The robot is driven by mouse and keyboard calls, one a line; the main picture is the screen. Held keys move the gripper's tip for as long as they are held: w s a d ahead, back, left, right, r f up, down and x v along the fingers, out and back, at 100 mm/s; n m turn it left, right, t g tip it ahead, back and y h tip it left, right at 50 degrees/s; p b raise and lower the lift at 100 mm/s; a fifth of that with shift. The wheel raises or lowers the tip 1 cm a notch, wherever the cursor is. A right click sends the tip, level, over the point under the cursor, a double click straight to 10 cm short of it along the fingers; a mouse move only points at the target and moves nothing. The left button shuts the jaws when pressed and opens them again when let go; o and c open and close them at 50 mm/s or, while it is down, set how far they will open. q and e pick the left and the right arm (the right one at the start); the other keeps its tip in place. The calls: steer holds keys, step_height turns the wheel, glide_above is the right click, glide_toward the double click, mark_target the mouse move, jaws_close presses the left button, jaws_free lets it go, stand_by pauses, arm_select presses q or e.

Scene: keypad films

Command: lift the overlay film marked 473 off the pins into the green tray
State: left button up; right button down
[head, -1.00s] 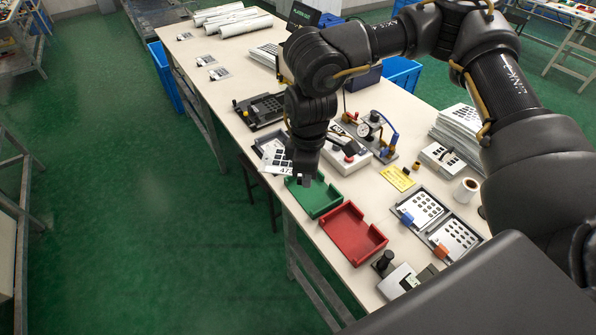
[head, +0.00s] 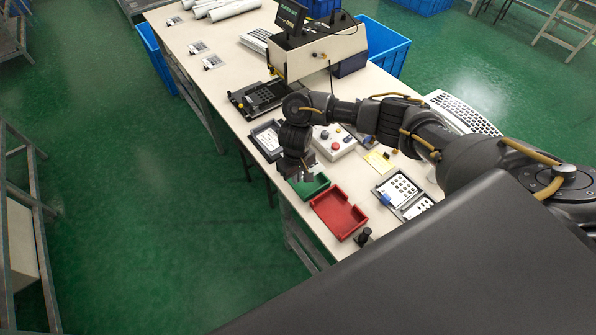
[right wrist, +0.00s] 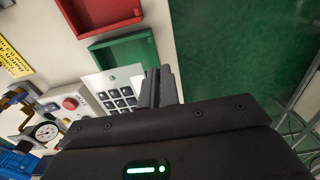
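The overlay film (right wrist: 118,92), a white sheet with dark key squares, shows in the right wrist view beside my right gripper (right wrist: 160,88). The gripper's fingers are close together and look shut on the film's edge. The marking 473 cannot be read now. The green tray (right wrist: 125,55) lies just beyond the film in that view. In the head view the right gripper (head: 292,174) is over the far left end of the green tray (head: 312,190), hiding part of it. The film is mostly hidden there by the gripper. My left gripper is not in view.
The red tray (head: 338,214) sits beside the green one. A control box with buttons (head: 338,148) and a dark-rimmed tray (head: 267,138) are close to the arm. A dark fixture (head: 256,98) is farther back. The table's left edge is near the green tray.

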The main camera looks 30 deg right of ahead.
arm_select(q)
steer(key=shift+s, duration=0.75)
arm_select(e)
steer(key=shift+s+d+f, duration=0.1)
steer(key=shift+d+f, duration=0.05)
steer(key=shift+f, duration=0.15)
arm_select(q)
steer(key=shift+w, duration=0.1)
arm_select(e)
steer(key=b, duration=0.4)
glide_above(298, 198)
step_height(298, 198, down, 6)
steer(key=shift+f, duration=1.05)
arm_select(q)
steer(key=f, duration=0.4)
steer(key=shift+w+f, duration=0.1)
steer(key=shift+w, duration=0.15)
arm_select(e)
steer(key=shift+f, duration=0.45)
